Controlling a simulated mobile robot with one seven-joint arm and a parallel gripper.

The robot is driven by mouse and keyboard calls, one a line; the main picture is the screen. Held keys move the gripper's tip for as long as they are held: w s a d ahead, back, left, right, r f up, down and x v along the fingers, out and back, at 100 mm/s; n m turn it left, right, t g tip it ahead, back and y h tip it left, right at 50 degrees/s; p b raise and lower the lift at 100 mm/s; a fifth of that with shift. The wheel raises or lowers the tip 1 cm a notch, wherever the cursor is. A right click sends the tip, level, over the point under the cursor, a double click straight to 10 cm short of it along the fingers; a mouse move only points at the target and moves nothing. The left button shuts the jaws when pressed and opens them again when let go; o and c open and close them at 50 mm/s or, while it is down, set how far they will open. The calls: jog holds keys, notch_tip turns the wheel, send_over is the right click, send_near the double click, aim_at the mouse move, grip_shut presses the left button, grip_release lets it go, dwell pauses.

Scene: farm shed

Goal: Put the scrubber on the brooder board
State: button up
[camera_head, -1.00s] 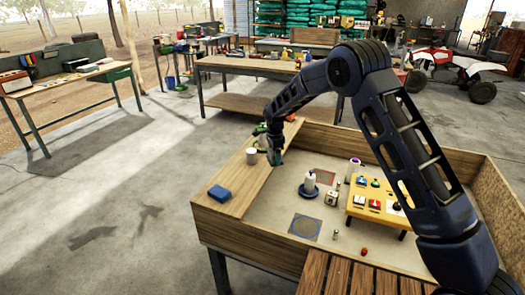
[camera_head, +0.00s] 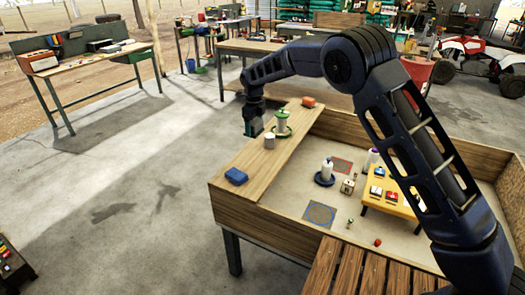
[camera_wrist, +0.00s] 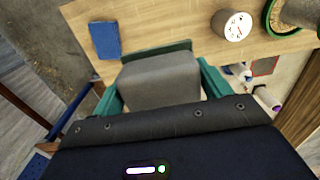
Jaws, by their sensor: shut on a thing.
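My gripper (camera_head: 253,128) is at the far left outer side of the brooder board (camera_head: 262,167), the wide plank along the pen's left side. In the wrist view my gripper's teal fingers (camera_wrist: 160,88) are shut on a grey block with a green strip along its far edge, which I take as the scrubber (camera_wrist: 160,80). It covers part of the board's edge (camera_wrist: 170,22) in that view; I cannot tell its height. The held scrubber is hard to make out in the head view.
Bare board lies between the blue block and the cup. A yellow table (camera_head: 385,200) stands inside the pen.

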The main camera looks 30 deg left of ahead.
aim_at(255, 163)
notch_tip(255, 163, down, 16)
jog(key=shift+f, duration=0.2)
dwell(0.4)
jog(key=shift+f, duration=0.15)
jog(key=o, duration=1)
notch_tip(255, 163, up, 12)
jog(key=shift+r, duration=0.1)
